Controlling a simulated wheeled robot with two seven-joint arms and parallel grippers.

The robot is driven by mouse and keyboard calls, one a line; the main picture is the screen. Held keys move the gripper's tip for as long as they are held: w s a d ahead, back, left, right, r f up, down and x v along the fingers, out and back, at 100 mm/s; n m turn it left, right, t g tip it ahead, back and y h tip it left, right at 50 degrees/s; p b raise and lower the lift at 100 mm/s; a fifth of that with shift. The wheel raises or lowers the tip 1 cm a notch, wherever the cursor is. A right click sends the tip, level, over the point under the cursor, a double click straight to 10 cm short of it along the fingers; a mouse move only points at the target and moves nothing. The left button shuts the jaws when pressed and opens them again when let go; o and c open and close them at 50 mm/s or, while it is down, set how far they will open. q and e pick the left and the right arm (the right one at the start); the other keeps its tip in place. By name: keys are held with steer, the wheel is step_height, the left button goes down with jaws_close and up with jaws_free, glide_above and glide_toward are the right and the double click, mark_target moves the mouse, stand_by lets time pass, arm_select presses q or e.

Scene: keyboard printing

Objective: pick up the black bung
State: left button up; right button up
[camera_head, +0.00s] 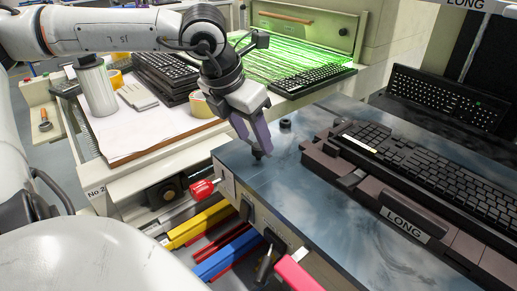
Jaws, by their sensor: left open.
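A small black bung (286,124) stands on the dark metal worktop (300,185), near its back left part. My left gripper (255,146) points down over the left end of the worktop, to the left of this bung and nearer to me. Its jaws are open, with greyish-purple fingers. My right gripper is not in view.
A black keyboard (430,165) lies in a fixture marked LONG, filling the worktop's right side. Another keyboard (445,95) stands behind. Stacked keyboards (165,75), a grey cylinder (97,88) and a tape roll (201,106) are on the left bench.

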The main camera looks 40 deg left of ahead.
mark_target(258, 145)
arm_select(q)
steer(key=x, duration=0.3)
steer(key=shift+w+a+f, duration=0.15)
steer(key=shift+w+a, duration=0.1)
steer(key=shift+w+f, duration=0.3)
steer(key=shift+f, duration=0.25)
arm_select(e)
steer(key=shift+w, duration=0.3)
